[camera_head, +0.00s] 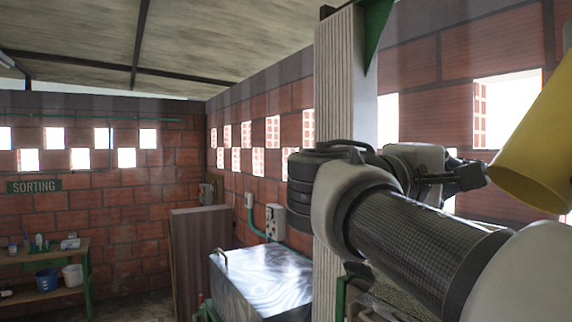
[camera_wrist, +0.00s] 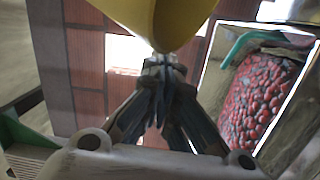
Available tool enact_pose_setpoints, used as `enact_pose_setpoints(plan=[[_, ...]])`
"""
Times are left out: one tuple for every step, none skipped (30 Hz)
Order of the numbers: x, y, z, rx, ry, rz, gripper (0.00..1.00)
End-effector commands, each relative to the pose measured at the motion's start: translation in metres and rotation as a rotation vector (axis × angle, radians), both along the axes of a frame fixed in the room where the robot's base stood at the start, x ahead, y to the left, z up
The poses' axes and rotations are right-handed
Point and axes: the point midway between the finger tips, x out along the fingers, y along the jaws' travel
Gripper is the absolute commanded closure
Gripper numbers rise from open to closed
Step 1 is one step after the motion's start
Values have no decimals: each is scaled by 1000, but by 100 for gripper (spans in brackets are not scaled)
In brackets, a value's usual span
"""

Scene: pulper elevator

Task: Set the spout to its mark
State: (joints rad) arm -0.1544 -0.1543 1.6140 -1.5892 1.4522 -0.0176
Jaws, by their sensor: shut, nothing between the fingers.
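A yellow spout (camera_head: 538,135) hangs at the right edge of the head view, tilted and partly cut off by the frame. In the wrist view the yellow spout (camera_wrist: 165,20) fills the top middle, right in front of my fingertips. My gripper (camera_head: 480,176) is shut and empty, with its tips close to the spout's lower left side. In the wrist view my gripper (camera_wrist: 164,70) reaches up to the spout's lower edge; I cannot tell whether they touch. No mark for the spout can be made out.
In the wrist view, a pale-edged opening shows red coffee cherries (camera_wrist: 262,95) to the right. A ribbed pillar (camera_head: 340,130) stands behind my arm. A metal-topped box (camera_head: 262,280) is lower centre. A shelf with buckets (camera_head: 45,280) and a SORTING sign (camera_head: 34,186) are far left.

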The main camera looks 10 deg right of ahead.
Motion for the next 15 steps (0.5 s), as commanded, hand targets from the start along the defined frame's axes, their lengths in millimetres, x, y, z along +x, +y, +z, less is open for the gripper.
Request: enact_pose_setpoints(plan=[[-4,0,0,0,1,1,100],[-5,1,-1,0,1,1,100],[-7,1,-1,0,0,1,100],[-7,1,-1,0,0,1,100],[-8,1,-1,0,1,1,100],[-8,1,-1,0,1,1,100],[-8,1,-1,0,1,1,100],[-8,1,-1,0,1,1,100],[-8,1,-1,0,1,1,100],[-8,1,-1,0,1,1,100],[-8,1,-1,0,1,1,100],[-8,1,-1,0,1,1,100],[-8,1,-1,0,1,1,100],[-8,1,-1,0,0,1,100],[-9,1,-2,1,-1,6,100]])
